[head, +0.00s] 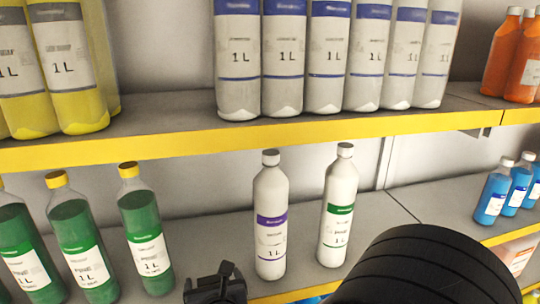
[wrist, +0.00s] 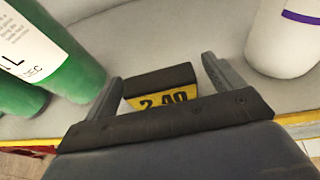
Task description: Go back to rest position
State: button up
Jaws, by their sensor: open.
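In the head view, part of my gripper (head: 215,286) shows at the bottom edge, in front of the lower shelf, between a green bottle (head: 146,235) and a white bottle with a purple label (head: 270,220). Its fingertips are hard to make out there. My dark arm covers the lower right of the head view.
The lower shelf (head: 205,226) also holds a white bottle with a green label (head: 338,205), more green bottles on the left and blue bottles (head: 493,192) on the right. The upper shelf's yellow edge (head: 240,138) runs above. Grey, yellow and orange bottles stand on it.

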jog(key=shift+w+a+r, duration=0.1)
jog(key=shift+w+r, duration=0.05)
jog(key=shift+w, duration=0.1)
dwell(0.3)
jog(key=shift+s+b, duration=0.35)
jog(key=shift+s, duration=0.2)
jog(key=p+v, duration=0.2)
jog(key=v, duration=0.8)
jog(key=b+x, duration=0.1)
jog(key=x, duration=0.3)
jog(key=b+x, duration=0.1)
jog(key=x, duration=0.4)
jog(key=shift+w, duration=0.3)
jog(key=shift+w+a+p, duration=0.2)
jog(key=shift+w+a, duration=0.05)
jog(key=shift+w, duration=0.6)
jog(key=shift+w+a+p, duration=0.2)
jog(key=shift+w+p, duration=0.05)
jog(key=shift+w, duration=0.65)
jog(key=shift+w+a+p, duration=0.2)
jog(key=shift+w+a, duration=0.05)
jog(key=shift+w, duration=0.6)
